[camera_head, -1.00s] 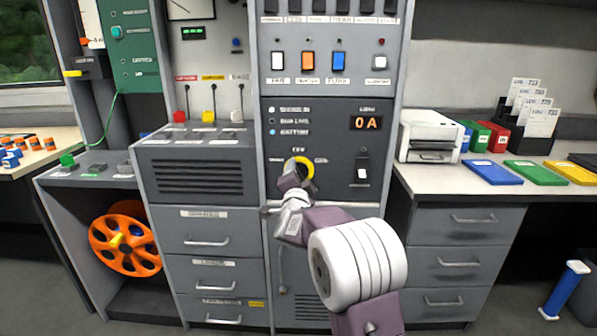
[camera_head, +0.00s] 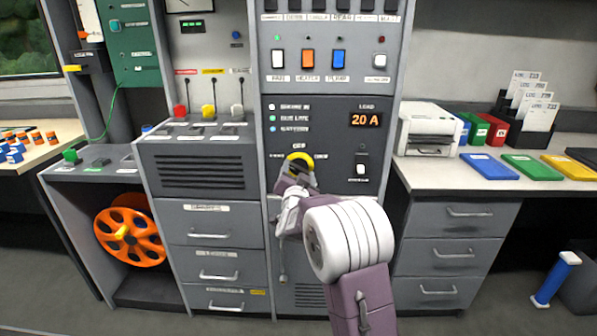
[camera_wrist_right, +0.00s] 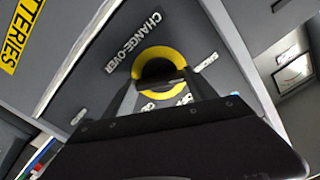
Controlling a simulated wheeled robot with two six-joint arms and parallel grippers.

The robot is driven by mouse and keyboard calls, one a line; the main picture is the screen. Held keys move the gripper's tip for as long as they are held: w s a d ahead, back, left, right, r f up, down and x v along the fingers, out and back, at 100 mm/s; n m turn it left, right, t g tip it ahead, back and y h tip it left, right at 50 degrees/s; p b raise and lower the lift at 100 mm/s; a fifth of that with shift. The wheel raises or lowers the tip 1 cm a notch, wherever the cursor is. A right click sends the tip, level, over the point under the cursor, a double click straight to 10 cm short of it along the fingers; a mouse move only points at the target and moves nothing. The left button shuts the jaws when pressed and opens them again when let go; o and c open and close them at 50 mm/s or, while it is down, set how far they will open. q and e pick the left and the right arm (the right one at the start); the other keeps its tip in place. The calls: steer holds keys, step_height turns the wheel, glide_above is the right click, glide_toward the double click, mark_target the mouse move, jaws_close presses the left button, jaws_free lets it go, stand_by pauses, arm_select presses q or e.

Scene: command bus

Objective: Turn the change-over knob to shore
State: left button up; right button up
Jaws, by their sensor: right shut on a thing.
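The change-over knob (camera_wrist_right: 157,69) is dark, inside a yellow ring (camera_head: 300,157) on the dark middle panel. The ring also shows in the right wrist view (camera_wrist_right: 157,52), beside the CHANGE-OVER label. My right gripper (camera_head: 296,181) comes from below and is shut on the knob; its two fingers show on either side of it in the right wrist view (camera_wrist_right: 161,92). The gripper hides the lower part of the knob and ring in the head view. The position labels around it are too blurred to read surely. My left gripper is not in view.
A white toggle switch (camera_head: 361,169) sits right of the knob. A printer (camera_head: 428,130) stands on the right counter. Drawers with handles (camera_head: 211,233) lie lower left.

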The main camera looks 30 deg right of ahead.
mark_target(298, 171)
steer(key=shift+f, duration=0.15)
steer(key=o, duration=1.4)
steer(key=shift+c, duration=0.2)
steer(key=p+v, duration=0.1)
steer(key=v, duration=0.4)
steer(key=b+v, duration=0.1)
steer(key=v, duration=0.3)
steer(key=shift+b, duration=0.35)
